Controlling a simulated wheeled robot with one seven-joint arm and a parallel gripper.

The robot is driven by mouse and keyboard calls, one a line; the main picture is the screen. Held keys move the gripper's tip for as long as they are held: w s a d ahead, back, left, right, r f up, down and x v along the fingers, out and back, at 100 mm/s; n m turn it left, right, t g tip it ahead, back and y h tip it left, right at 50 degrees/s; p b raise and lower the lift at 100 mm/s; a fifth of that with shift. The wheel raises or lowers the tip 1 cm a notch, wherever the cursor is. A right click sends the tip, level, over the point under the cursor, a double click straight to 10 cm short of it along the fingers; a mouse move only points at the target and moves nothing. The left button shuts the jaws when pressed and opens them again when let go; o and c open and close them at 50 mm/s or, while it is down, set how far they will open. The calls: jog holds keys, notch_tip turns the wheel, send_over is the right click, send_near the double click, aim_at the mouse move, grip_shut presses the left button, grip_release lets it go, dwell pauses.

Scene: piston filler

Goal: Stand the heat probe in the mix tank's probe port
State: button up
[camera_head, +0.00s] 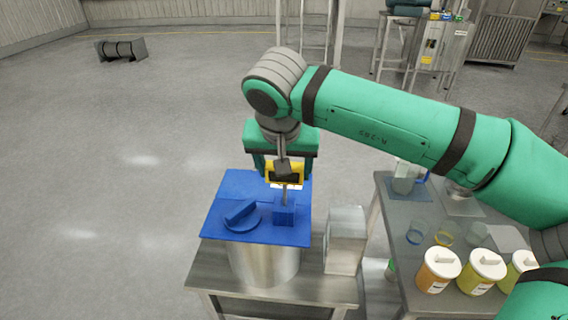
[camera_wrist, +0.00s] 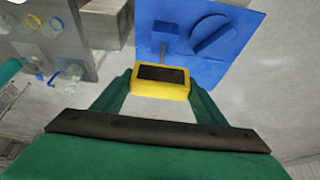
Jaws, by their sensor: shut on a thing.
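The heat probe (camera_head: 285,174) has a yellow body with a dark display and a thin grey stem pointing down. My gripper (camera_head: 283,165) is shut on the yellow body and holds the probe roughly upright above the mix tank (camera_head: 264,264). The tank is a metal cylinder under a square blue lid (camera_head: 229,190). The probe port (camera_head: 285,213) is a small raised blue block on the lid. The stem's lower end meets the port's top in the picture; I cannot tell whether it is inside. In the wrist view the probe (camera_wrist: 161,92) sits between both fingers, with the port (camera_wrist: 165,31) beyond it.
A blue disc with an upright handle (camera_head: 242,214) lies on the lid, left of the port. A grey box (camera_head: 346,238) stands right of the tank on the metal table (camera_head: 212,262). A second table holds several lidded jars (camera_head: 437,268) and coloured rings (camera_head: 444,236).

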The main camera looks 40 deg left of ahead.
aim_at(284, 192)
jog(key=shift+s+a+f, duration=0.1)
jog(key=shift+f, duration=3.45)
jog(key=o, duration=1.2)
jog(key=v, duration=1.1)
jog(key=shift+s+f, duration=0.1)
jog(key=shift+s, duration=0.05)
